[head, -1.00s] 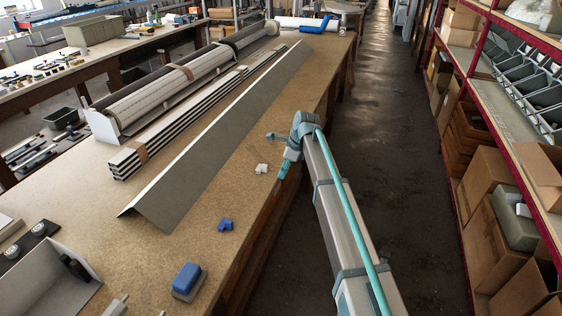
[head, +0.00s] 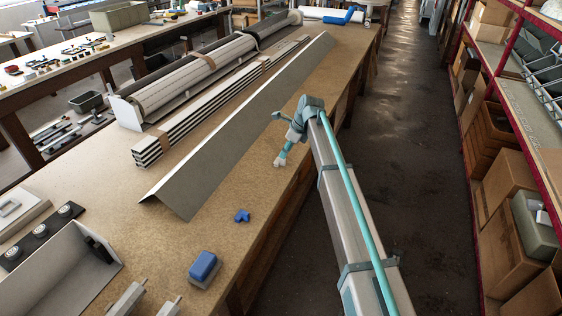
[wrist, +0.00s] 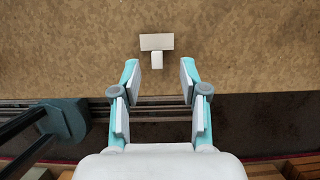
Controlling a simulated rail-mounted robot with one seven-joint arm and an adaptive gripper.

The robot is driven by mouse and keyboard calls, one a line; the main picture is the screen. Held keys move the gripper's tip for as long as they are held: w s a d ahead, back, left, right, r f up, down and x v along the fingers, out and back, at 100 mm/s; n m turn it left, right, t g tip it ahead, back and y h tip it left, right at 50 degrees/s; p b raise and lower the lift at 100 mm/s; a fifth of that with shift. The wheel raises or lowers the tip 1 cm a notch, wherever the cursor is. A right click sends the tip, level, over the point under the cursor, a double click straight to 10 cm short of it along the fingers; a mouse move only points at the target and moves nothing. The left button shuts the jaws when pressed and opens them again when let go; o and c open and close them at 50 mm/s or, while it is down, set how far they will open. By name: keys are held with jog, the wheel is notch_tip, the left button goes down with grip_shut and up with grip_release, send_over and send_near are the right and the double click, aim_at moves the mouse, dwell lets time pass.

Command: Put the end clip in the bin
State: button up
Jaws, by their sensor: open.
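A small white T-shaped piece, which looks like the end clip (wrist: 157,43), lies on the brown bench top (wrist: 60,40). It also shows in the head view (head: 277,163), beside the tip of one finger. My gripper (wrist: 158,75) is open and empty. In the wrist view the clip lies just beyond the fingertips, centred between them, with its stem towards me. In the head view my gripper (head: 280,138) is over the bench's right edge. An open grey-white bin (head: 52,268) stands at the lower left of the bench.
A blue fitting (head: 242,215) and a blue block on a grey base (head: 204,267) lie nearer on the bench. A long bent metal profile (head: 235,130) and stacked slats (head: 200,115) lie left of my gripper. Shelves with boxes (head: 505,180) stand right of the aisle.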

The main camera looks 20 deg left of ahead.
aim_at(280, 161)
jog(key=p+x, duration=0.1)
jog(key=x, duration=0.3)
jog(key=shift+s+a, duration=0.1)
jog(key=shift+s, duration=0.1)
grip_shut()
